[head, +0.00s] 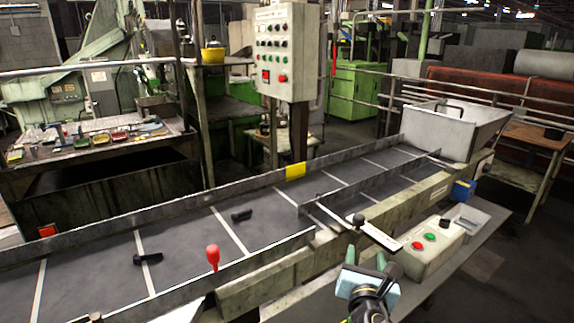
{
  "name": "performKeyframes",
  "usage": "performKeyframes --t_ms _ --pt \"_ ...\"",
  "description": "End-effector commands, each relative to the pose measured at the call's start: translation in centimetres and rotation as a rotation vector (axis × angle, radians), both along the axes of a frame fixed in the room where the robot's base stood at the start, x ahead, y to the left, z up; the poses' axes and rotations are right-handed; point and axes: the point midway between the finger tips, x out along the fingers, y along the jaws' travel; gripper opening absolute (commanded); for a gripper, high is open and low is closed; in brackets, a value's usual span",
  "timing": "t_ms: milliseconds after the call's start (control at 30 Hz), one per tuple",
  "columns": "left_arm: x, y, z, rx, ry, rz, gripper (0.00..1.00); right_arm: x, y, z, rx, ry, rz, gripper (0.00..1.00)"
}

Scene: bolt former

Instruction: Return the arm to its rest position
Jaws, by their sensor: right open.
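My right gripper (366,258) is at the lower right of the head view, over the front edge of the line. Part of my right arm shows below the gripper at the bottom edge. My left gripper and left arm are not in view.
A grey conveyor (190,238) with white cross lines carries two black bolt-like parts (148,259). A red-knobbed lever (212,254) stands at its front rail. A button box (430,248) and a small tray (466,217) lie right of the gripper. A grey hopper (450,134) stands behind.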

Motion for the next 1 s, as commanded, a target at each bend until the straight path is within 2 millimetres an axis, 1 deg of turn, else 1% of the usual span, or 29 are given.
performKeyframes --t_ms 33,67,167,200,233,267,300,367,400,467,500,600,700,800,1000 --pt "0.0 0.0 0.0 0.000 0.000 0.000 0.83 -1.2 -0.6 -1.2 0.121 0.012 -0.030 0.50" --pt "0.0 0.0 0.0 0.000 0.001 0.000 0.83 -2.1 -1.0 -1.9 0.213 0.017 -0.053 0.50" --pt "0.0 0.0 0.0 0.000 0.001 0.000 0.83 -5.4 -2.4 -4.7 0.563 0.034 -0.165 0.50" --pt "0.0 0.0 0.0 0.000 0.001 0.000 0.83 -6.9 -2.8 -5.8 0.709 0.039 -0.220 0.50" --pt "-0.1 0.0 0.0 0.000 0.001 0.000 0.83 -8.1 -3.0 -6.6 0.816 0.042 -0.266 0.50" --pt "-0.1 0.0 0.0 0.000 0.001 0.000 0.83 -9.3 -3.2 -7.4 0.919 0.046 -0.314 0.50" --pt "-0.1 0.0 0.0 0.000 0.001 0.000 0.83 -10.9 -3.4 -8.4 1.053 0.048 -0.382 0.50" --pt "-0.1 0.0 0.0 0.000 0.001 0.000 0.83 -13.4 -3.5 -9.8 1.246 0.050 -0.494 0.50" --pt "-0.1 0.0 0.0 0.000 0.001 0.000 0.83 -15.1 -3.4 -10.5 1.368 0.048 -0.573 0.50" --pt "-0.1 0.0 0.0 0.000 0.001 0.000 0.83 -17.6 -3.2 -11.5 1.534 0.045 -0.697 0.50" --pt "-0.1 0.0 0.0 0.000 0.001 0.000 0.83 -19.2 -3.0 -12.0 1.629 0.041 -0.780 0.50" --pt "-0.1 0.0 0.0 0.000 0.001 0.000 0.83 -22.4 -2.4 -12.8 1.812 0.027 -0.964 0.50" --pt "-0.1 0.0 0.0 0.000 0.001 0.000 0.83 -25.1 -1.9 -13.1 1.938 0.011 -1.125 0.50" --pt "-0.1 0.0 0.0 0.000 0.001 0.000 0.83 -27.4 -1.3 -13.3 2.029 -0.006 -1.271 0.50" --pt "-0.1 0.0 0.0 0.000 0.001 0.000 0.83 -31.5 -0.2 -13.1 2.149 -0.049 -1.545 0.50"
